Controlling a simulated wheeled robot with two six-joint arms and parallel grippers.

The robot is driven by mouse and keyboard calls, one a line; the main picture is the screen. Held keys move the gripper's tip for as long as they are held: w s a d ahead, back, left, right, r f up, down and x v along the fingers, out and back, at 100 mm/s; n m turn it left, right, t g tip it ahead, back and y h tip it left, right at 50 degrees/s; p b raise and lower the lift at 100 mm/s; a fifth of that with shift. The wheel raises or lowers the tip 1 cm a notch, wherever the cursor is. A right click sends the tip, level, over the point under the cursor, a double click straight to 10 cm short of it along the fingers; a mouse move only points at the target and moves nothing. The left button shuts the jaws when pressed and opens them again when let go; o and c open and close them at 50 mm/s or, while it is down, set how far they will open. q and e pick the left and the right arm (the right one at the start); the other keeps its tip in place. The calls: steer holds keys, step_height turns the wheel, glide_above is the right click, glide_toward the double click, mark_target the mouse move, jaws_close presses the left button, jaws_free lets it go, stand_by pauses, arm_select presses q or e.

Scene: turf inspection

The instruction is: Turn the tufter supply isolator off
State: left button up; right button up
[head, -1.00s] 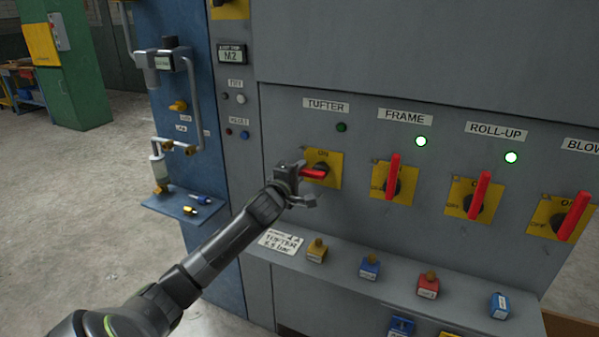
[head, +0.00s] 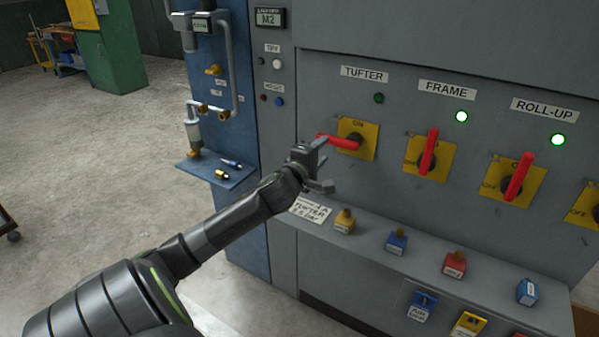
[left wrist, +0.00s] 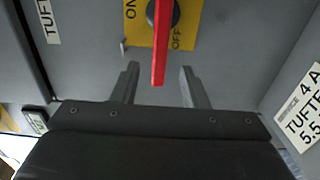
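The tufter isolator is a red handle (head: 338,141) on a yellow plate (head: 369,141) below the TUFTER label (head: 365,73). The handle lies nearly level, pointing left, away from ON at the top. The green lamp (head: 379,98) above it is dark. My left gripper (head: 322,166) is just below and left of the handle, its fingers apart. In the left wrist view the red handle (left wrist: 160,45) points to OFF's side of the plate, its end between the open fingers (left wrist: 159,70) with gaps on both sides. My right gripper is not in view.
The FRAME handle (head: 429,151) and ROLL-UP handle (head: 518,177) stand upright under lit green lamps. A ledge below holds several padlock-like blocks, including a yellow one (head: 344,221). A blue panel with pipes and a small shelf (head: 214,172) is at the left. Open floor lies left of it.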

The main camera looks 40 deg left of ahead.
arm_select(q)
steer(key=v, duration=1)
steer(key=shift+s, duration=0.25)
steer(key=shift+d, duration=0.15)
steer(key=shift+p, duration=0.3)
